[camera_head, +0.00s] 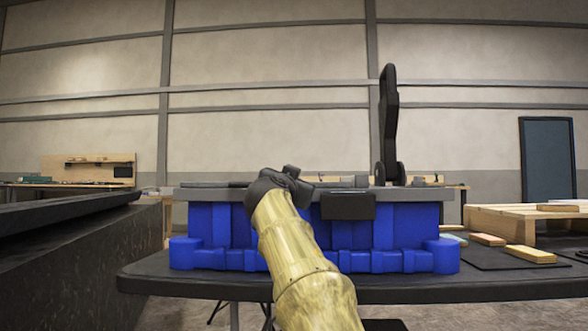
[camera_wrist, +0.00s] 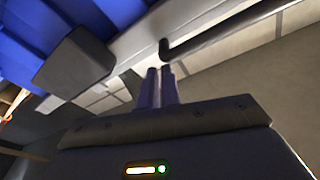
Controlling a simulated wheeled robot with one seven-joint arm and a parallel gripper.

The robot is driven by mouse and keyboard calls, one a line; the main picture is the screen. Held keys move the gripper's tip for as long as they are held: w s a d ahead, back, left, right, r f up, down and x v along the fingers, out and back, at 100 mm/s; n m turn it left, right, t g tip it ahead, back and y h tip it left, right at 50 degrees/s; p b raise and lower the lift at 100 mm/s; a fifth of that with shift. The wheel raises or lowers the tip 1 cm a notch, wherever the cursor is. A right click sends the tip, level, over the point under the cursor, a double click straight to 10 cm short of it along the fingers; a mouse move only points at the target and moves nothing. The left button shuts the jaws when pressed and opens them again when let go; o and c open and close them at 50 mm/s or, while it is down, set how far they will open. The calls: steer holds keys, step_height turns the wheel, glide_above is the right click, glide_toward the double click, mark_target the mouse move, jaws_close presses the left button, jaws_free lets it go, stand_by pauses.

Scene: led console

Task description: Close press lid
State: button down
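The press (camera_head: 340,235) is a blue base with a grey top plate, standing on a dark table. Its black lid (camera_head: 389,125) stands upright, seen nearly edge-on, at the right part of the top plate. My gripper (camera_head: 292,175) is at the left half of the press, by the top plate's front edge, left of the lid and apart from it. In the wrist view my gripper's two fingers (camera_wrist: 160,87) are together with nothing seen between them. The press shows there as blue ribs (camera_wrist: 35,35) and a pale plate. The gripper's tips are small in the head view.
A dark grey block (camera_head: 348,205) juts from the press front, also in the wrist view (camera_wrist: 75,62). A black bent bar (camera_wrist: 220,35) lies beyond the fingers. A dark ledge (camera_head: 80,250) is at left. Colored blocks (camera_head: 530,254) and a wooden pallet (camera_head: 510,218) are at right.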

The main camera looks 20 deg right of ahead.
steer(key=d+v, duration=0.1)
steer(key=v, duration=0.8)
steer(key=shift+s+f, duration=0.45)
stand_by(0.3)
steer(key=shift+d, duration=0.1)
